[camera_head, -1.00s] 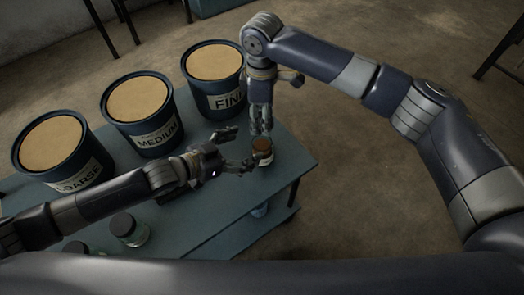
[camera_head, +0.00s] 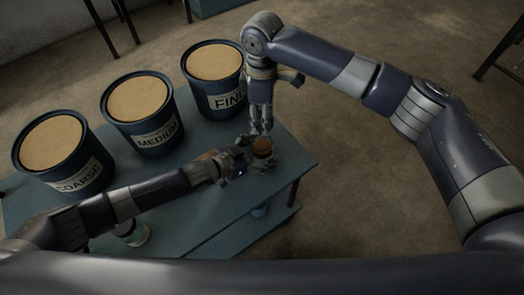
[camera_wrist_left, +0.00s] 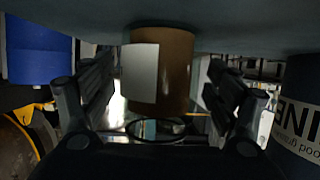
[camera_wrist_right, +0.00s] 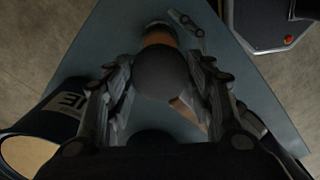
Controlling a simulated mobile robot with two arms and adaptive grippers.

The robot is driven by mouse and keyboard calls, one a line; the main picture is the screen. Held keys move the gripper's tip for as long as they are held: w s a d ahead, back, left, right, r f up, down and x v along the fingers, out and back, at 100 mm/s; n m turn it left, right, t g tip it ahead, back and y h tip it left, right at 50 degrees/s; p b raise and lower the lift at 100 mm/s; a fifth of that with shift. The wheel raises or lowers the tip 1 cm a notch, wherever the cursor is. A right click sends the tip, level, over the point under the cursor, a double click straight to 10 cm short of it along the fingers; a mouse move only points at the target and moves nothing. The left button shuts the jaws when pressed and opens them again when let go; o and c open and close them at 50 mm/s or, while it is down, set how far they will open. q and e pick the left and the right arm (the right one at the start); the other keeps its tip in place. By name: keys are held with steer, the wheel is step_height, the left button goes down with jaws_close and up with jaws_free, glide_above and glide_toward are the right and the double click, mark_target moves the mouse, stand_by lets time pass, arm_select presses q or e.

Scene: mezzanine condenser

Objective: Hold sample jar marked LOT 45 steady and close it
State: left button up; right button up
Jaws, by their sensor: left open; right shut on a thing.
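The sample jar (camera_head: 263,147), filled with brown material, stands upright near the table's right end. In the left wrist view the jar (camera_wrist_left: 176,70) shows a pale label with no readable lot mark. My left gripper (camera_head: 256,160) is open, with its fingers on either side of the jar and gaps visible beside it. My right gripper (camera_head: 261,128) points down above the jar and is shut on a dark round lid (camera_wrist_right: 162,73). In the right wrist view the lid is apart from the jar (camera_wrist_right: 158,36), which shows beyond it.
Tubs marked COARSE (camera_head: 82,178), MEDIUM (camera_head: 158,137) and FINE (camera_head: 228,101) stand along the table's far side. Another jar (camera_head: 137,236) is partly hidden behind my left arm. The table (camera_head: 215,215) is bare toward its front right.

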arm_select(q)
steer(key=c, duration=1.6)
arm_select(e)
glide_above(262, 149)
steer(key=w, duration=0.3)
steer(key=shift+s+f, duration=0.15)
steer(key=shift+f, duration=1.1)
steer(key=shift+s+f, duration=0.1)
steer(key=shift+f, duration=1.15)
steer(key=shift+f, duration=0.85)
steer(key=shift+f, duration=0.55)
